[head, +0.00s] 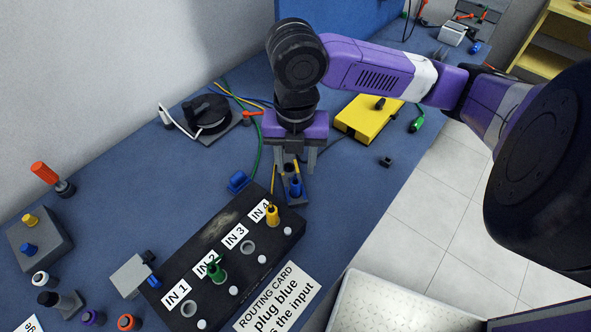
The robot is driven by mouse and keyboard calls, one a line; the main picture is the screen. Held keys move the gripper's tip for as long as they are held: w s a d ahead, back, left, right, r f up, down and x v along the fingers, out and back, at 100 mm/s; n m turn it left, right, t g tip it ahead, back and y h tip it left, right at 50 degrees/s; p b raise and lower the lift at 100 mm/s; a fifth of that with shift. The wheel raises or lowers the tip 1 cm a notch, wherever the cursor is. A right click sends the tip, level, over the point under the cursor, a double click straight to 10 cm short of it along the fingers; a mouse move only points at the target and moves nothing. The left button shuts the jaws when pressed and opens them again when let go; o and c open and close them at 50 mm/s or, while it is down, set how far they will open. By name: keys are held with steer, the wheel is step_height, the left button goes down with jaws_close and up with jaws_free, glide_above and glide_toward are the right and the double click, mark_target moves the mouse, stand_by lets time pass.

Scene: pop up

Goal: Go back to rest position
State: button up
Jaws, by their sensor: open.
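My gripper (295,168) points down over the blue table (345,215), its two fingers apart. A small dark holder (291,200) with a blue plug (296,187) and a yellow piece stands just below and between the fingertips in the picture. I cannot tell whether the fingers touch it. My arm reaches in from the right across the top of the view.
A black panel (218,290) marked IN 1 to IN 4 holds a green plug (216,270) and a yellow plug (272,214). A yellow box (362,122), a cable reel (208,115) and a grey block (40,247) stand around. Open floor lies right.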

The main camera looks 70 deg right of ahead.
steer(key=shift+r, duration=0.55)
